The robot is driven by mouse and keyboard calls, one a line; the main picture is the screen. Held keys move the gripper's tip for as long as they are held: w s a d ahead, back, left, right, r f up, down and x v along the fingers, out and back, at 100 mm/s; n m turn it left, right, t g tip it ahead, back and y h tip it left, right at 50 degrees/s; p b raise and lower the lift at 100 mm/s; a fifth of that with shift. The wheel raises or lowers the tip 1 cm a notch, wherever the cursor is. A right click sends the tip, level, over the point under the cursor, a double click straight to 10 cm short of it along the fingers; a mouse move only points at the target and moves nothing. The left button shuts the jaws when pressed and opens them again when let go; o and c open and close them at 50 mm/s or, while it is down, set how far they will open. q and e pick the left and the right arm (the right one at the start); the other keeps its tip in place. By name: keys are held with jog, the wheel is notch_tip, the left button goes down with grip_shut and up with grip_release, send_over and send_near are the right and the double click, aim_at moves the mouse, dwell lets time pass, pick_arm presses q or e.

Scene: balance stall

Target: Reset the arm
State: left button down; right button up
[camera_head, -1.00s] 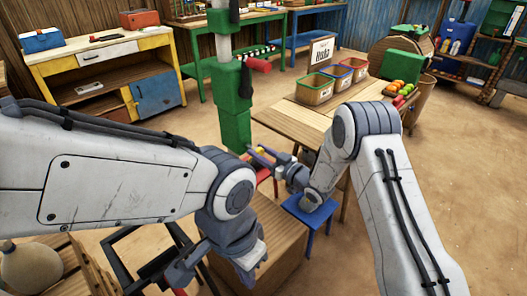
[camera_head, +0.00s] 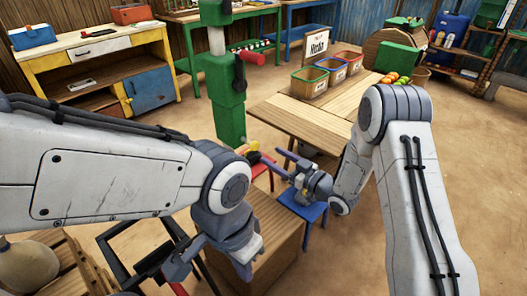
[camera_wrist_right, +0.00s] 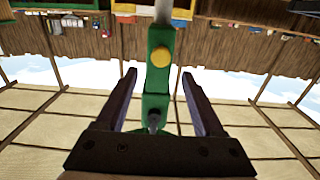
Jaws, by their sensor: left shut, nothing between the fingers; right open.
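My left arm comes in from the left in the head view. Its gripper (camera_head: 172,272) is low in the picture, shut and empty, over a dark frame and near a wooden box. My right gripper (camera_head: 259,166) is open, its fingers pointing left near the foot of the green post. In the right wrist view the two fingers of the right gripper (camera_wrist_right: 158,85) stand wide apart with nothing held. The green post (camera_wrist_right: 158,60) with a yellow knob (camera_wrist_right: 160,57) shows beyond and between them. It also stands in the head view (camera_head: 225,90), with a red handle.
A wooden table (camera_head: 290,118) with several coloured baskets stands behind the right gripper. A blue stool (camera_head: 303,208) and a wooden box (camera_head: 268,240) are below the arms. A yellow workbench (camera_head: 90,50) stands at the back left. Sandy floor on the right is clear.

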jog(key=shift+v, duration=1.05)
